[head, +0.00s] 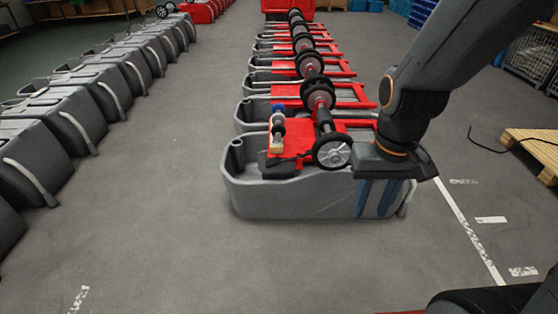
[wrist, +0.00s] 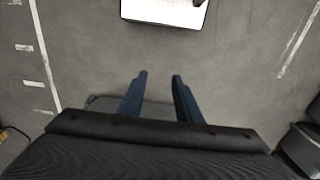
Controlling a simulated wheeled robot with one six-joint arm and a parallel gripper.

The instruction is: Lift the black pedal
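My gripper (head: 376,210) points down in front of the right end of the nearest grey tank (head: 285,199) in the head view. Its two blue fingers are apart with nothing between them; they also show in the wrist view (wrist: 159,75), over bare floor. The nearest tank carries a red plate (head: 312,135), a black wheel with a grey hub (head: 332,151) and a dark block (head: 280,165) near its left end. I cannot make out for certain which part is the black pedal. My arm hides the tank's back right corner.
More grey tanks with red frames and wheels (head: 310,63) run back in a row. A row of dark grey tanks (head: 35,155) stands at left. A wooden pallet (head: 533,150) with a black cable is at right. The floor in front is clear.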

